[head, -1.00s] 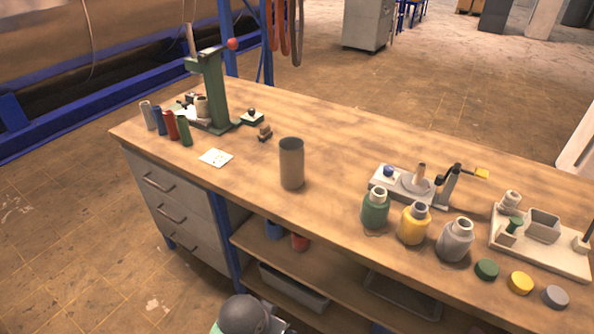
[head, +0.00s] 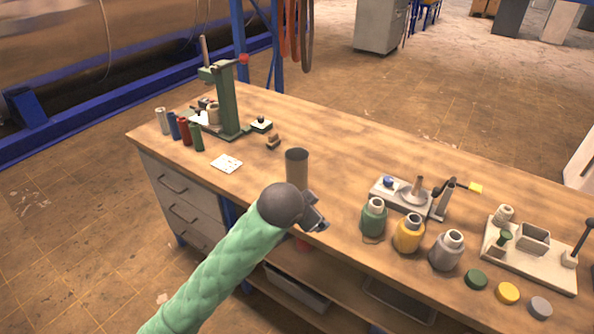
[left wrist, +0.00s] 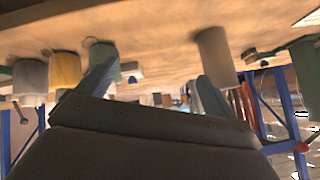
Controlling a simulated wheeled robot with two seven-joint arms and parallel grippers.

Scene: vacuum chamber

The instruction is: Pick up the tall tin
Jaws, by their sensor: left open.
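The tall tin (head: 297,168) is a grey-brown open cylinder standing upright on the workbench. In the head view my left arm comes in from the lower left, and its dark wrist hides the tin's lower part. My left gripper (head: 315,213) is open and empty at the bench's front edge, on the near side of the tin. The left wrist view looks upside down; there the tin (left wrist: 215,52) shows just beyond one finger of the open gripper (left wrist: 153,88). The tin is not between the fingers. My right gripper is not in view.
Green (head: 373,217), yellow (head: 409,233) and grey (head: 446,250) bottles stand right of the gripper, with loose caps nearby. A fixture (head: 400,196) is behind them. A green press (head: 228,100) and small cylinders stand at the left. Bare wood surrounds the tin's far side.

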